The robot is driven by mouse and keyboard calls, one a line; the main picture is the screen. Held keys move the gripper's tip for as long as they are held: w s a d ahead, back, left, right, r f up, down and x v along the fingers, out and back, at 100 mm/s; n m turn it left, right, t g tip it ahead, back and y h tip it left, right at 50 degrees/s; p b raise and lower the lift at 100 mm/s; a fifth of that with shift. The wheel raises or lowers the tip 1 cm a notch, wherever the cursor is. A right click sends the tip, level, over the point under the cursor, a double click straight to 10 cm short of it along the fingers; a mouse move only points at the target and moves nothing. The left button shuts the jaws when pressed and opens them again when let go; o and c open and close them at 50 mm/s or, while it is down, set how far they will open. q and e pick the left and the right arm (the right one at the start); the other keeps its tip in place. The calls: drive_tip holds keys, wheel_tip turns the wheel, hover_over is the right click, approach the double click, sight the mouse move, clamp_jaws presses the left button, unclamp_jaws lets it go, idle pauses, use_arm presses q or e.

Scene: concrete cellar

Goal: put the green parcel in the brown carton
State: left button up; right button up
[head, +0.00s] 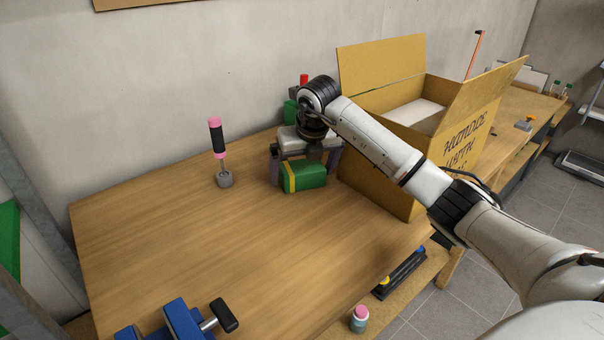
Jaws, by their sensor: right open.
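The green parcel (312,180) with a yellow band sits on the wooden workbench, left of the carton. My right gripper (303,170) points down over it, with its dark fingers open, one on each side of the parcel. I cannot tell whether they touch it. The gripper body hides the parcel's upper back part. The brown carton (385,178) stands at the right of the bench with its visible flaps open and lettering on one side. A white thing (415,113) shows inside it. My left gripper is not in view.
A screwdriver-like tool with a pink and black handle (216,138) stands in a grey base. A red and green object (292,108) is partly hidden behind my right gripper. A blue vise-like tool (183,320) is at the front. The workbench (190,245) is clear at left and centre.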

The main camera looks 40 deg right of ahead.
drive_tip(key=shift+c, duration=0.4)
drive_tip(key=c, duration=1.1)
drive_tip(key=shift+r, duration=0.1)
drive_tip(key=shift+c, duration=0.6)
drive_tip(key=shift+r, duration=0.1)
